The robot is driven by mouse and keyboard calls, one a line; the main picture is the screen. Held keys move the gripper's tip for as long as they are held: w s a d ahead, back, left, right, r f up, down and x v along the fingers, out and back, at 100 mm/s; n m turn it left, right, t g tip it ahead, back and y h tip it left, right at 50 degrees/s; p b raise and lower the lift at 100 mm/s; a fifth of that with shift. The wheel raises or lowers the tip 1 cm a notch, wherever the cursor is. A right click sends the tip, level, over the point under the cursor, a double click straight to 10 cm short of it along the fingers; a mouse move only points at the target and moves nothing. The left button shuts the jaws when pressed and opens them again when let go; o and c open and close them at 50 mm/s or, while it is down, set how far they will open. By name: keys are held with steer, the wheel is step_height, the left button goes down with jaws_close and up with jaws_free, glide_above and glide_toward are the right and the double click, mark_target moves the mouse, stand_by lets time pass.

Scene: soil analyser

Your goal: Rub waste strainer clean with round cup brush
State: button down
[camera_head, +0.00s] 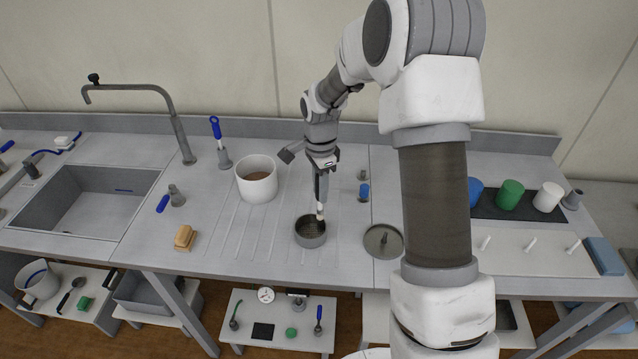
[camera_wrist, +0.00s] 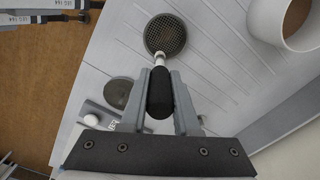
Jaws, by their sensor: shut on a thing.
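The waste strainer (camera_head: 310,238) is a round metal basket with a dark mesh inside, standing on the ribbed drainboard. In the wrist view its mesh (camera_wrist: 166,34) lies just beyond the brush. My gripper (camera_head: 320,196) points down above the strainer. It is shut on the round cup brush, whose black handle (camera_wrist: 159,92) lies between the fingers (camera_wrist: 160,84). The brush's pale lower part (camera_head: 320,212) hangs at the strainer's back right rim. The brush head is small and partly hidden, so I cannot tell whether it touches the mesh.
A white pot (camera_head: 257,186) with brown contents stands behind left of the strainer. A round metal lid (camera_head: 383,242) with a knob lies to the right. A wooden brush (camera_head: 185,237) lies left, near the sink (camera_head: 85,205). The ribbed drainboard (camera_head: 240,228) between is clear.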

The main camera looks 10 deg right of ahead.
mark_target(320, 209)
steer(key=shift+s, duration=0.1)
step_height(320, 209, down, 5)
steer(key=b, duration=0.4)
stand_by(0.3)
steer(key=c, duration=1.2)
jaws_free()
jaws_close()
